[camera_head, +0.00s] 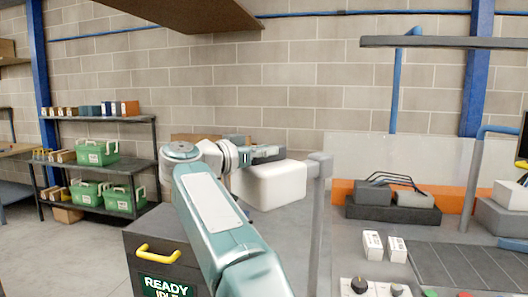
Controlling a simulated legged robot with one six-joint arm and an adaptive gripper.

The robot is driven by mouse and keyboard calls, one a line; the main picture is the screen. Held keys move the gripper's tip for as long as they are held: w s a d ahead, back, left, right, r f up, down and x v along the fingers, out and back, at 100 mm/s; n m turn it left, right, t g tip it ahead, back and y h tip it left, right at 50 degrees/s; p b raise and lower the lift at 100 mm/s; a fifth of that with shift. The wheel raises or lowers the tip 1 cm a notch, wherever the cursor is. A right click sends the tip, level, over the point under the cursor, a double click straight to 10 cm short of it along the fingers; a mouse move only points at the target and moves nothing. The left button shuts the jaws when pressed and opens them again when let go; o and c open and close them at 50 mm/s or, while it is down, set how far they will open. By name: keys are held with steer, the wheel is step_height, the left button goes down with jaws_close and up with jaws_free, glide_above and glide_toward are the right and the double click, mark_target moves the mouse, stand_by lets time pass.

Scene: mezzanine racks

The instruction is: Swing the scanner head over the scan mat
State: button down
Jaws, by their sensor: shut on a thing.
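The scanner head (275,186) is a white rounded box on the left side of a grey upright post (316,215), joined near the post's top. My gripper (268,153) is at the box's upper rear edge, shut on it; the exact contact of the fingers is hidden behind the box. A dark lined mat (462,263), which looks like the scan mat, lies on the bench at the lower right. The scanner head is to the left of the post, apart from the mat.
White boxes (372,244) and a control knob (359,285) sit left of the mat. Dark bins (393,212) stand behind it. A dark cabinet with a yellow handle (157,253) is left of my arm. A shelf (100,164) holds green crates. Overhead, a grey bar (440,42) spans the bench.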

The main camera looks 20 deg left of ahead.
steer(key=shift+a+f, duration=0.1)
steer(key=shift+a, duration=0.05)
steer(key=c, duration=0.8)
jaws_free()
steer(key=shift+o, duration=1.4)
steer(key=shift+s+a, duration=0.1)
steer(key=shift+a, duration=0.1)
steer(key=shift+d, duration=0.15)
steer(key=v, duration=1.2)
